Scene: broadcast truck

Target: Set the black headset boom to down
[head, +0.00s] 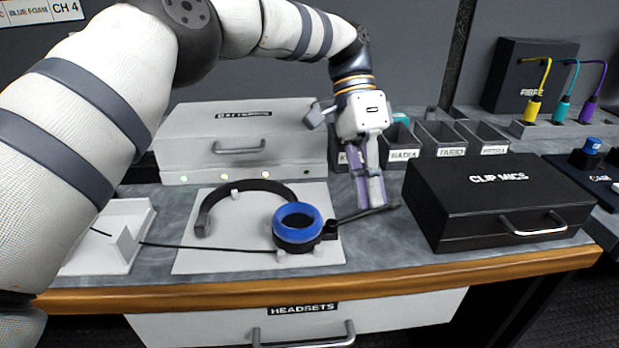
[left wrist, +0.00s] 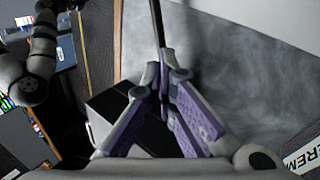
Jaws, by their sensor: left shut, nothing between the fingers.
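The black headset (head: 263,187) lies on a pale mat (head: 200,262) on the counter, with a blue ear cushion (head: 297,220) facing up. Its thin black boom (head: 355,216) sticks out to the right from the ear cup, past the mat's edge. My left gripper (head: 372,205) has purple fingers pointing down beside the outer end of the boom. In the left wrist view, the fingers (left wrist: 165,80) come together and the dark boom (left wrist: 157,30) runs up from their tips. They are shut and empty; whether they touch the boom I cannot tell. My right gripper does not show.
A black CLIP MICS case (head: 500,200) stands right of my left gripper. A grey case (head: 240,140) is behind the headset, and labelled bins (head: 440,138) are behind the gripper. A thin cable (head: 200,247) runs left to a white stand (head: 110,240). The wooden counter edge (head: 330,291) is in front.

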